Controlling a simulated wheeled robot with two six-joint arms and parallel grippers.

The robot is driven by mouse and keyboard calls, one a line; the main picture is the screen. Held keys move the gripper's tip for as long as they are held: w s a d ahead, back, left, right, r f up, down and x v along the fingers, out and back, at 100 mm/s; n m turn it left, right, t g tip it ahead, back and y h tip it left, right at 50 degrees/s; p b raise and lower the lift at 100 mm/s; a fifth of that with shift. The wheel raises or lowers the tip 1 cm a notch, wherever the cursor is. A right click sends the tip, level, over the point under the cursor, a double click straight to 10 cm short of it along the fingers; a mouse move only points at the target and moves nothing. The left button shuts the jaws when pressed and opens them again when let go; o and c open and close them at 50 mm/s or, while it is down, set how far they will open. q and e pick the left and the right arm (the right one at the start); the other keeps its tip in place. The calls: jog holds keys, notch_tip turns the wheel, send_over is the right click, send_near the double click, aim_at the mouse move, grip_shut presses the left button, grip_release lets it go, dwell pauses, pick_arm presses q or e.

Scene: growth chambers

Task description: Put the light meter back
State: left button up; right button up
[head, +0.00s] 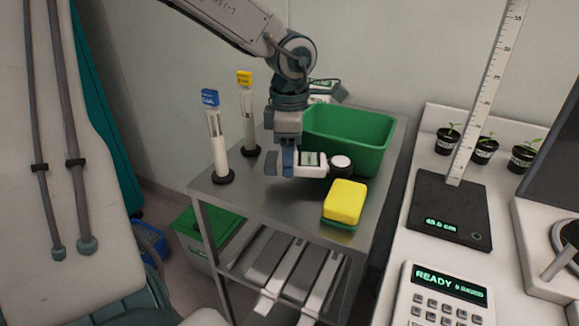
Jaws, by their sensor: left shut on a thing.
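The light meter (311,162) is a small white device with a green display and a round white sensor with a black rim at its right end. My left gripper (288,166) comes down from above and is shut on the meter's body near its left end. The meter lies level over the steel cart top (262,205), in front of the green bin; I cannot tell whether it touches the cart. A white-and-green item (326,88) shows partly behind the bin and my arm. My right gripper is not in view.
A green bin (372,158), a yellow-and-green sponge (345,203) and two capped tubes on black bases, blue (217,145) and yellow (246,115), stand on the cart. Right is a white bench with a height gauge (450,212), seedlings (484,151) and a keypad device (443,300).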

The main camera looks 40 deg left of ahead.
pick_arm(q)
notch_tip(320, 180, down, 2)
jog(key=shift+s+f, duration=0.1)
jog(key=shift+f, duration=0.3)
jog(key=shift+f, duration=0.1)
jog(key=shift+b, duration=0.3)
jog(key=o, duration=1.2)
